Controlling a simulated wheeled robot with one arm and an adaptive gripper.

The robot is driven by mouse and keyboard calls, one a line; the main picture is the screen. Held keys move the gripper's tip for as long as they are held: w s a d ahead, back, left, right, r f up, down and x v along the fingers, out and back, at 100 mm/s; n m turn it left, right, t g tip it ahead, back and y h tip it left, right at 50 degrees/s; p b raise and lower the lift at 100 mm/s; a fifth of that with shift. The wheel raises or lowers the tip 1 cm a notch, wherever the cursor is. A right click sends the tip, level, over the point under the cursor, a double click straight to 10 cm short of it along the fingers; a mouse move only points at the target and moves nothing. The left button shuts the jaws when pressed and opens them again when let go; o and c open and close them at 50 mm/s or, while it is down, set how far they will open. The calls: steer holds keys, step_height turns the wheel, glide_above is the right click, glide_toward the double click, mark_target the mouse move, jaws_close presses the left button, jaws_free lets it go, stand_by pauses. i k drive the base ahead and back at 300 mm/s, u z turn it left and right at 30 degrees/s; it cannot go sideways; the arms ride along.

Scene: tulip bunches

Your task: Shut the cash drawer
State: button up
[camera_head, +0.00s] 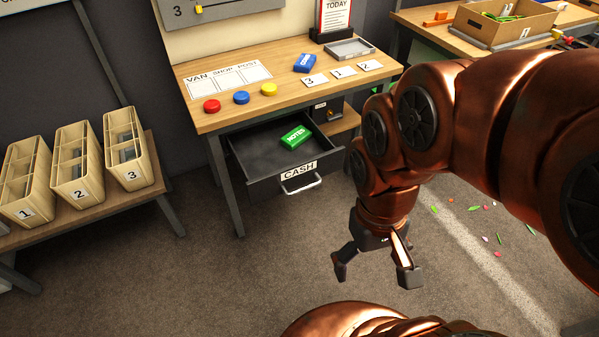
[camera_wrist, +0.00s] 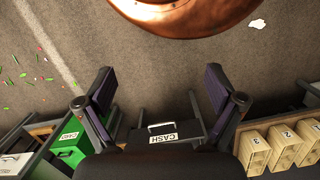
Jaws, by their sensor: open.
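The cash drawer (camera_head: 262,153) is dark grey and stands pulled out under the wooden desk. Its front has a white CASH label and a pale bar handle (camera_head: 301,184). A green NOTES bundle (camera_head: 296,136) lies inside it. My gripper (camera_head: 376,277) is open and empty, pointing down, in front of the drawer and to its right in the head view, apart from it. In the wrist view, the drawer front with its CASH label (camera_wrist: 163,138) and handle shows between the fingers of my gripper (camera_wrist: 157,88). The gripper body hides part of the drawer there.
The desk top (camera_head: 240,110) holds red, blue and yellow discs, a blue COINS bundle (camera_head: 305,63), number cards and a grey tray (camera_head: 351,49). Numbered crates (camera_head: 128,150) stand on a low bench at left. Open floor lies before the drawer, with scraps at right.

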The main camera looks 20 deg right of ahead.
mark_target(268, 170)
steer(key=u, duration=1)
steer(key=k, duration=1.25)
steer(key=u, duration=1.1)
steer(key=i, duration=1.65)
steer(key=z, duration=1.5)
steer(key=i, duration=0.55)
steer(key=z, duration=0.6)
